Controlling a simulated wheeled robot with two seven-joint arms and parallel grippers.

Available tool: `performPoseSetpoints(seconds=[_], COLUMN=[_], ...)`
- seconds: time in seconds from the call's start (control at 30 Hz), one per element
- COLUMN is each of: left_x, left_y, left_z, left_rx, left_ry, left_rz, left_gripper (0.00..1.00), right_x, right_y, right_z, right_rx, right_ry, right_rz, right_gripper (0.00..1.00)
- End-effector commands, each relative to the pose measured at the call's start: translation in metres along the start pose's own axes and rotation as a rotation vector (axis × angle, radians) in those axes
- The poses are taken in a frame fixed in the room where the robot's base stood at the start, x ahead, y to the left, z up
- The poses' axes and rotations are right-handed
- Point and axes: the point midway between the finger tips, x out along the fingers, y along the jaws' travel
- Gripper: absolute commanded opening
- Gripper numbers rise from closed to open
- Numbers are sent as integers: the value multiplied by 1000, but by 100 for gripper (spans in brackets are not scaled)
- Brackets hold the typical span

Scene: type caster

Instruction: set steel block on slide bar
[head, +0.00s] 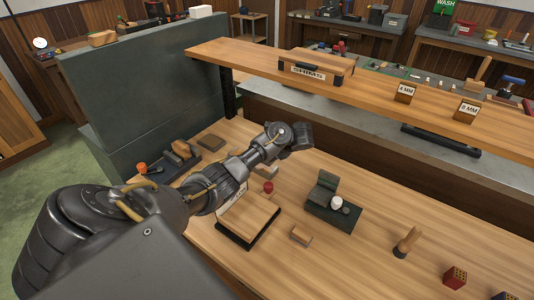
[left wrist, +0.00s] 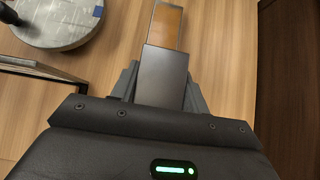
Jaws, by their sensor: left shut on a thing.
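My left arm reaches in from the left in the head view, and my left gripper (head: 301,137) is above the bench, in front of the raised shelf. In the left wrist view the gripper (left wrist: 160,85) is shut on a smooth dark grey block (left wrist: 163,75), which I take for the steel block. A brown, grey-edged strip (left wrist: 167,25) shows beyond it; I cannot tell whether it is part of the block. The block is hidden in the head view. A long black bar (head: 440,140) shows under the shelf; I cannot tell whether it is the slide bar. My right gripper is not in view.
On the bench are a wooden board (head: 250,215), a dark green fixture (head: 333,207), a small wooden block (head: 301,236) and a wooden-handled tool (head: 408,242). Bare bench lies between them.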

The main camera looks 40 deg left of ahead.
Motion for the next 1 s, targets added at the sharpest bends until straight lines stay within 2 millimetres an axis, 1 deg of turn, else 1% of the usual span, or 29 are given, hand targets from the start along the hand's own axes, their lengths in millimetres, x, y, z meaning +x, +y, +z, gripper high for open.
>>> performPoseSetpoints(seconds=[0.03, 0.17, 0.33, 0.4, 0.57, 0.97, 1.0], left_x=[-1, 0, 16, 19, 32, 34, 35], left_y=[-1, -2, -6, -5, -5, -5, -4], left_z=[2, 2, -3, -8, -20, -22, -24], left_rx=[-4, -3, -3, 0, -2, -4, 0], left_ry=[-1, -1, -1, -2, -2, -1, 0], left_rz=[-2, -2, 0, 1, 0, 0, 1], left_gripper=[0, 0, 0, 0, 0, 0, 51], right_x=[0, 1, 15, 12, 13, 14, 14], right_y=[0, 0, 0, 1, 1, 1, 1], right_z=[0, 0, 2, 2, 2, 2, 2], right_rx=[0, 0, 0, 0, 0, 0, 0], right_ry=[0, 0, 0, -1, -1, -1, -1], right_rz=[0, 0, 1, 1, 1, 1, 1], right_gripper=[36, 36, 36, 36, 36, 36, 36])
